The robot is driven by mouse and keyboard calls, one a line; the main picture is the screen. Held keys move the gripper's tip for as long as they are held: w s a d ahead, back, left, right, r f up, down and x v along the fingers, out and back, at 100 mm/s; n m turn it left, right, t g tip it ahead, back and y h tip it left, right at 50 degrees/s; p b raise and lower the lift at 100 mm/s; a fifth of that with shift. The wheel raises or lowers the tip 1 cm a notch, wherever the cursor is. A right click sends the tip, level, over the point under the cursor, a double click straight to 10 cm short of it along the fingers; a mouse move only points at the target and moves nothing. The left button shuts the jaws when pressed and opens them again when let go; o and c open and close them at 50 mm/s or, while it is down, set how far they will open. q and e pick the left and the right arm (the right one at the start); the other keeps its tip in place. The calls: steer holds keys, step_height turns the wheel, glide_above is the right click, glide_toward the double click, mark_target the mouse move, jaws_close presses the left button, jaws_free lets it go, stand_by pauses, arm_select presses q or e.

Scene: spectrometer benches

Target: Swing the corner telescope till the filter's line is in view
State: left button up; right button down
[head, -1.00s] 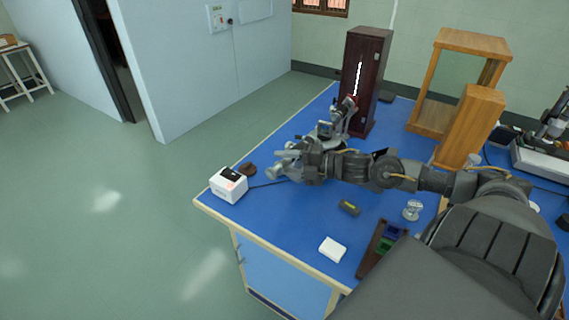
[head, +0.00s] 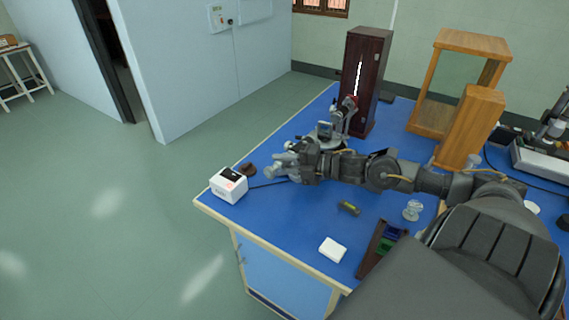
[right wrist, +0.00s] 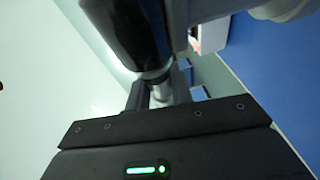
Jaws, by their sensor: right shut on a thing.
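The spectrometer (head: 326,134) stands near the back of the blue bench, in front of a tall dark lamp housing (head: 370,62) with a bright vertical slit. My right gripper (head: 284,166) is to the left and in front of it, shut on the telescope. In the right wrist view the telescope (right wrist: 130,38) is a thick black tube with a narrower silver part between the fingers (right wrist: 162,92). A rack (head: 378,250) holding blue and green filters lies near my arm. My left gripper is not in view. No view through the eyepiece is shown.
A white box (head: 229,187) with a dark top panel stands at the bench's left corner, close to my gripper, with a brown object (head: 248,169) behind it. A white block (head: 333,249), a small dark cylinder (head: 348,208) and a glass piece (head: 412,210) lie in front.

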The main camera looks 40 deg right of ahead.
steer(key=shift+w+a+m+h, duration=0.1)
steer(key=shift+w+m+h, duration=0.25)
steer(key=shift+w, duration=0.3)
steer(key=c, duration=1.2)
jaws_free()
steer(key=shift+c, duration=0.2)
steer(key=shift+s, duration=0.1)
steer(key=shift+s+d, duration=0.35)
steer(key=shift+s, duration=0.15)
steer(key=p+v, duration=0.1)
steer(key=v, duration=0.8)
steer(key=shift+s, duration=0.3)
